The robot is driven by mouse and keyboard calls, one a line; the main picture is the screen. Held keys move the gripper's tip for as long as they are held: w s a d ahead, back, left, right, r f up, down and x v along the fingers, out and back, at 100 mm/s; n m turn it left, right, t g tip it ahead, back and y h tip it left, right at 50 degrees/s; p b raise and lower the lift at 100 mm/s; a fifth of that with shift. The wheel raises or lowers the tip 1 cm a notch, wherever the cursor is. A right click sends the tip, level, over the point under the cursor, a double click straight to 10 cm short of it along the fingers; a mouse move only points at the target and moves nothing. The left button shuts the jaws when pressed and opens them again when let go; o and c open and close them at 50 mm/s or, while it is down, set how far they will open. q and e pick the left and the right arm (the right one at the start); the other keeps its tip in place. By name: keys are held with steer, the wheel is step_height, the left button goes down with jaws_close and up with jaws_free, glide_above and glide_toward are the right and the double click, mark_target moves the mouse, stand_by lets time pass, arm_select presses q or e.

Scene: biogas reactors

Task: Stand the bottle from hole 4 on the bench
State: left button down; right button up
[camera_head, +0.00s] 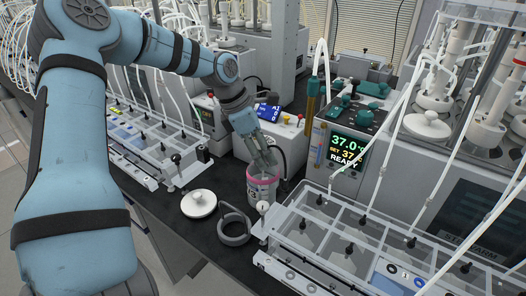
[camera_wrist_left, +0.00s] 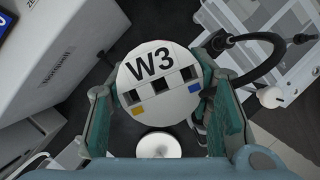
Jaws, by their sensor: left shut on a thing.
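My left gripper (camera_head: 263,163) is shut on a bottle (camera_head: 262,190) with a pink band and a pale body, above or on the dark bench (camera_head: 178,222); whether its base touches the bench I cannot tell. In the left wrist view the round white top (camera_wrist_left: 155,82) reads W3 and has dark square marks plus yellow and blue patches. The fingers of my left gripper (camera_wrist_left: 160,112) lie on both sides of it. The bottle looks near upright. My right gripper is not in view.
A white round lid (camera_head: 199,204) and a dark open ring (camera_head: 235,228) lie on the bench left of the bottle. A clear-lidded bath unit (camera_head: 340,240) stands close on the right. A heater with a lit display (camera_head: 346,149) and a white box (camera_head: 285,140) stand behind.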

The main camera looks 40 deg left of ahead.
arm_select(q)
steer(key=shift+w, duration=0.1)
steer(key=shift+f, duration=0.1)
steer(key=c, duration=0.8)
jaws_free()
steer(key=shift+r, duration=0.5)
steer(key=p+v, duration=0.1)
steer(key=v, duration=1)
steer(key=shift+s+a+r+p, duration=0.1)
steer(key=shift+s+r+p, duration=0.1)
steer(key=shift+p, duration=0.1)
